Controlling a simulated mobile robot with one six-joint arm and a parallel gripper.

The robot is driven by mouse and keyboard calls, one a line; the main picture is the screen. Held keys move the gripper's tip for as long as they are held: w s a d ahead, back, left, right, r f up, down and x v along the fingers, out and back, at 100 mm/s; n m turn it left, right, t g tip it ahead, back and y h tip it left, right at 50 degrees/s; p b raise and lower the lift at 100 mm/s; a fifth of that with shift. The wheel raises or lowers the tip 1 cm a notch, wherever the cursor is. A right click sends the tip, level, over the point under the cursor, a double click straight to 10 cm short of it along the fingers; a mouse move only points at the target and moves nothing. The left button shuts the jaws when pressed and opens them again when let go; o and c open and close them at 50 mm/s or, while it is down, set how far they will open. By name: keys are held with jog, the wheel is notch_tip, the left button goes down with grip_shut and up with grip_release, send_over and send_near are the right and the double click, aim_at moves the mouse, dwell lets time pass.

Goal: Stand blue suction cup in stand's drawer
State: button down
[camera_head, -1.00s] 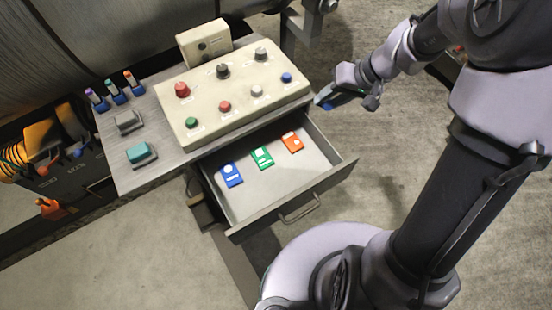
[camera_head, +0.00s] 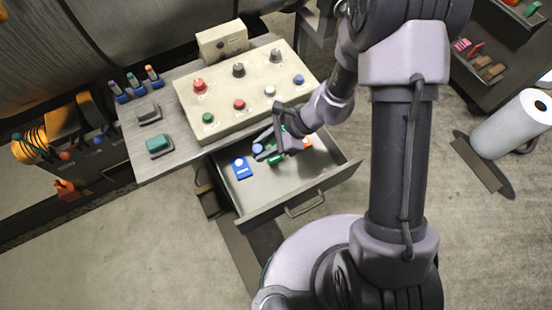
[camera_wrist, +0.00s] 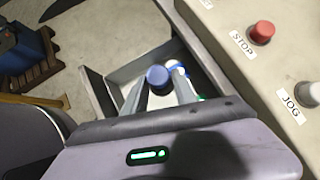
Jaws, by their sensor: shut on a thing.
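My gripper (camera_head: 264,144) hangs over the open drawer (camera_head: 268,212) of the stand, near its left back part. It is shut on the blue suction cup (camera_head: 258,149), which is small in the head view. In the wrist view the blue suction cup (camera_wrist: 158,76) shows as a round blue disc between the two fingers, with the drawer wall (camera_wrist: 99,93) beyond. I cannot tell the gap between cup and drawer floor.
A cream control box (camera_head: 225,97) with several knobs and buttons stands on the stand top just behind the drawer. A teal block (camera_head: 159,146) and a grey block (camera_head: 148,112) sit to its left. The drawer's front half is bare.

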jog(key=shift+s+a+f+m+y, duration=0.6)
jog(key=shift+s+a+f+m, duration=0.25)
jog(key=shift+f, duration=0.2)
notch_tip(320, 180, down, 16)
jog(key=b, duration=0.7)
jog(key=shift+w+d+b, duration=0.1)
jog(key=shift+b, duration=0.25)
jog(key=shift+f, duration=0.15)
jog(key=c, duration=1)
grip_release()
